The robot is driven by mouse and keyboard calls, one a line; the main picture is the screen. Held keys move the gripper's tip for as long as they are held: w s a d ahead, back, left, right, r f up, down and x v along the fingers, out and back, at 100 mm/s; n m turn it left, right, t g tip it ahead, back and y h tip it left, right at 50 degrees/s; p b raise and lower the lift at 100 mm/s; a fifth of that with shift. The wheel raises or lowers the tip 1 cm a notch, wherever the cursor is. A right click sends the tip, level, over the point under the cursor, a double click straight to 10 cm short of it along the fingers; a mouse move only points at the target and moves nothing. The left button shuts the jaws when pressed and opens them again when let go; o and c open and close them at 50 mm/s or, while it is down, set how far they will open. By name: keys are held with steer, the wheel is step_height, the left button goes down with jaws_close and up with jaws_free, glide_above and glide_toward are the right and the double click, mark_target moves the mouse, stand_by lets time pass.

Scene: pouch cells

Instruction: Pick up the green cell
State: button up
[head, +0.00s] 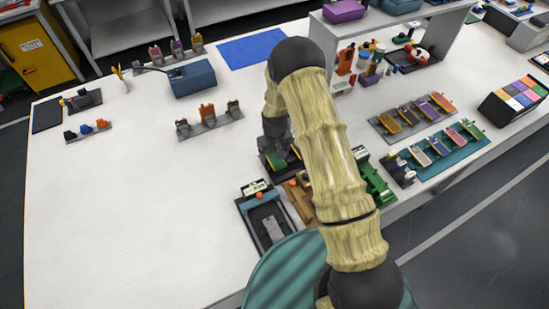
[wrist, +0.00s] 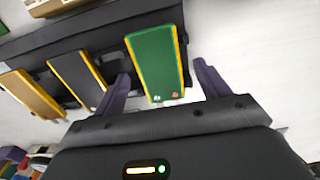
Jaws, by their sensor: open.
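The green cell (wrist: 155,58), a flat green slab with yellow edges, stands in a dark rack (wrist: 115,30) in the wrist view. My gripper (wrist: 161,71) is open, with one dark finger on each side of the cell's near end. Gaps show between the fingers and the cell, wider on the right. In the head view a small green piece (head: 274,161) shows beside my wrist, probably this cell; my arm hides much of the rack there.
A dark grey cell (wrist: 77,77) and a tan cell (wrist: 30,92) sit left of the green one in the same rack, the grey one close to my left finger. In the head view a black tray (head: 243,207) and green block (head: 372,178) stand nearby.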

mark_target(275, 158)
steer(key=c, duration=1)
step_height(275, 158, up, 10)
steer(key=b, duration=0.2)
steer(key=shift+b, duration=0.3)
